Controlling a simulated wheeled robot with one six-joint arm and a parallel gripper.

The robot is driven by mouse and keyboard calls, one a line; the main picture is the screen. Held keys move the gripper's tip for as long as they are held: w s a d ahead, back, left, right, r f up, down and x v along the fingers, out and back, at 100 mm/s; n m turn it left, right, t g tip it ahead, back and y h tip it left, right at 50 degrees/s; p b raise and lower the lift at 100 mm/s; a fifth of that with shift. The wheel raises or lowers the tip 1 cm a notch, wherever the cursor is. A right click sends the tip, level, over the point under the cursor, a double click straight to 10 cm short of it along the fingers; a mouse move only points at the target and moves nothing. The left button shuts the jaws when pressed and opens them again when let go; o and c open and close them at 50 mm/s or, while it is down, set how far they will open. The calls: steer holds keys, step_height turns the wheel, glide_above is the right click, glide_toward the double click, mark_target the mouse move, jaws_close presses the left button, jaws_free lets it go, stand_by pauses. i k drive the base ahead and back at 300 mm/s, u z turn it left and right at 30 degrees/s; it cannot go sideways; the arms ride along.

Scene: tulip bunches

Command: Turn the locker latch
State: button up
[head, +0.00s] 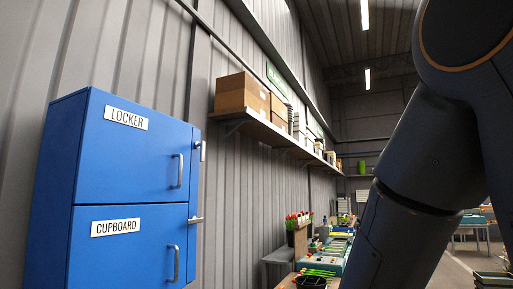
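The blue locker (135,150) is the upper compartment of a cabinet on the left, with a white label reading LOCKER (126,118). Its door looks shut. A bar handle (180,171) stands upright near the door's right edge. The locker latch (202,151) is a small metal piece at the right edge of this door, and its lever looks roughly upright. My gripper is out of view; only my dark arm shows at the right, well apart from the cabinet.
Below is the cupboard door (125,250), with its own handle (175,264) and a latch (196,220) that lies level. A wall shelf (262,128) carries cardboard boxes (243,93). Benches with tulips (298,220) and trays stand right of the cabinet.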

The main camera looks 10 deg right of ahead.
mark_target(197, 144)
steer(key=z, duration=1.05)
steer(key=i, duration=0.9)
steer(key=u, duration=0.6)
steer(key=i, duration=0.7)
steer(key=u, duration=0.65)
